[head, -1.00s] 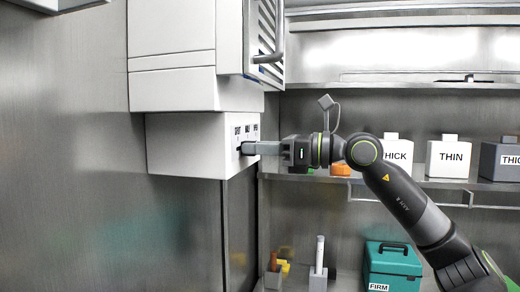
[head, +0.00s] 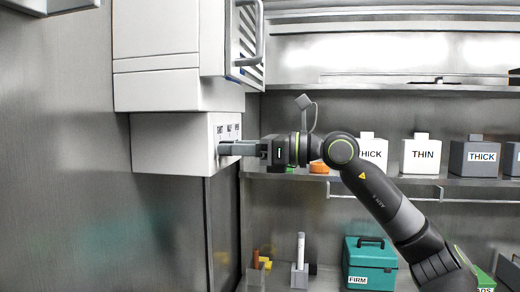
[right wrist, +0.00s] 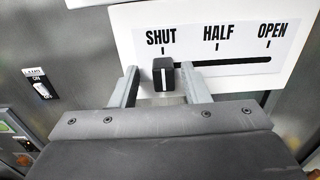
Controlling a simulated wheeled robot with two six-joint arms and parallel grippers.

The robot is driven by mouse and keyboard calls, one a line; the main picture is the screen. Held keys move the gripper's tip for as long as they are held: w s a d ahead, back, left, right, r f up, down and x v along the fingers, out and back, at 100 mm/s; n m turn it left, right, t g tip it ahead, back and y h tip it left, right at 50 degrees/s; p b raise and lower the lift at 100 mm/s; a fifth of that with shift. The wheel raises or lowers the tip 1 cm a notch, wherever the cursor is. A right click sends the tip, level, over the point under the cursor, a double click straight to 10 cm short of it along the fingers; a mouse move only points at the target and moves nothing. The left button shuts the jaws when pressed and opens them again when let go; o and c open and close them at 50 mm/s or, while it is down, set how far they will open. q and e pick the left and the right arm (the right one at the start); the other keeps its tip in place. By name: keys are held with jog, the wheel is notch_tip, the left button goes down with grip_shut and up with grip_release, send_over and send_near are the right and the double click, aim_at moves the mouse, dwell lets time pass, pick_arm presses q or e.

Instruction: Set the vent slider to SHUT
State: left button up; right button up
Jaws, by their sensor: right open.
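The vent slider is a black knob with a white line (right wrist: 163,75), set in a horizontal slot on a white label plate (right wrist: 215,35) marked SHUT, HALF and OPEN. In the right wrist view the knob stands under the SHUT mark, at the slot's left end. My right gripper (right wrist: 158,76) is open, with one finger on each side of the knob and small gaps visible. In the head view my right gripper (head: 221,148) reaches the front of the white vent box (head: 170,145), and its fingers hide the knob. My left gripper is not in view.
A cabinet with a handle (head: 258,35) hangs above the box. A lamp switch (right wrist: 42,88) is left of the plate. A shelf holds containers marked THICK (head: 372,153) and THIN (head: 420,156). A teal FIRM case (head: 370,265) stands below.

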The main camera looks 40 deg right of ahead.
jog(key=b+v, duration=1.4)
jog(key=v, duration=0.3)
jog(key=shift+s, duration=0.25)
